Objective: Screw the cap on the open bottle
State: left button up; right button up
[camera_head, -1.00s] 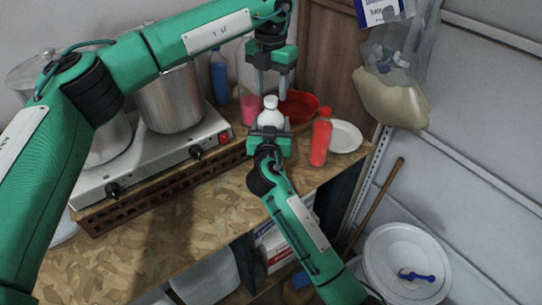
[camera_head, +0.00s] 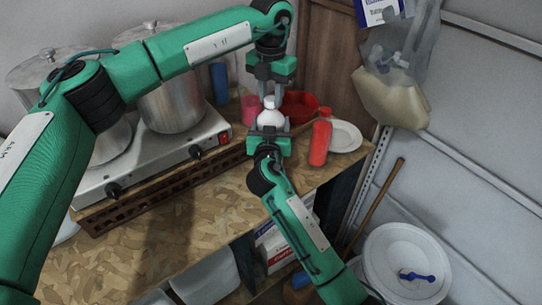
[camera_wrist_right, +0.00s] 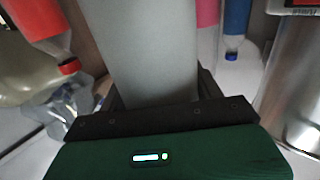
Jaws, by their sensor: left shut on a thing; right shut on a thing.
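A white bottle (camera_head: 270,119) stands upright above the counter, clasped by my right gripper (camera_head: 269,136). It also fills the middle of the right wrist view (camera_wrist_right: 155,50), pale grey between the fingers. A small white cap (camera_head: 269,102) shows at the top of the bottle. My left gripper (camera_head: 270,92) points straight down from above, its fingers shut around the cap. The fingers partly hide the cap, so I cannot tell how tightly it sits on the neck.
A red bottle (camera_head: 319,143) stands right of the white bottle, near a white plate (camera_head: 345,136) and a red bowl (camera_head: 300,106). A pink cup (camera_head: 250,110) and blue bottle (camera_head: 219,83) stand behind left. Steel pots (camera_head: 172,101) sit on a stove (camera_head: 150,168). The front counter is clear.

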pick_arm(q)
jog(key=o, duration=1.2)
jog(key=shift+c, duration=0.2)
notch_tip(320, 180, up, 12)
pick_arm(e)
jog(key=o, duration=2)
jog(key=shift+c, duration=0.2)
pick_arm(q)
jog(key=shift+f, duration=0.1)
